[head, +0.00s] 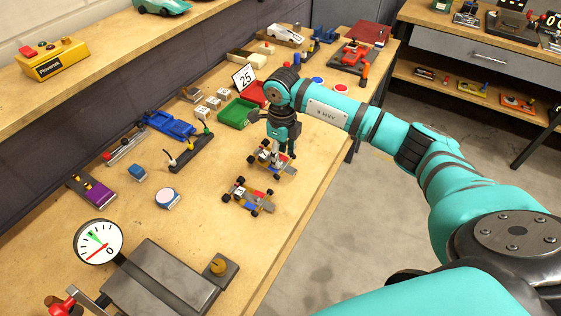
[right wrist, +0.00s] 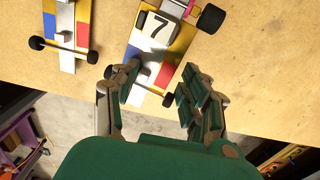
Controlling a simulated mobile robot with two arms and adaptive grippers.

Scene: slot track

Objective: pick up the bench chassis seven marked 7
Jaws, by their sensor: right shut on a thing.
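The bench chassis seven (right wrist: 157,48) shows in the right wrist view, with a black 7 on a white plate, yellow, blue and red panels and black wheels. In the head view it is the chassis (head: 285,168) under my right gripper (head: 279,151), partly hidden by it. In the right wrist view my right gripper (right wrist: 160,84) has a finger on each side of the chassis's near part and is shut on it. I cannot tell whether the chassis is off the bench. My left gripper is not in view.
A second similar chassis (head: 248,196) stands close by on the workbench (head: 200,235), also in the wrist view (right wrist: 68,35). A green bin (head: 238,113), a blue tool (head: 168,125) and a sign 25 (head: 244,78) are behind. A dial gauge (head: 98,243) is front left.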

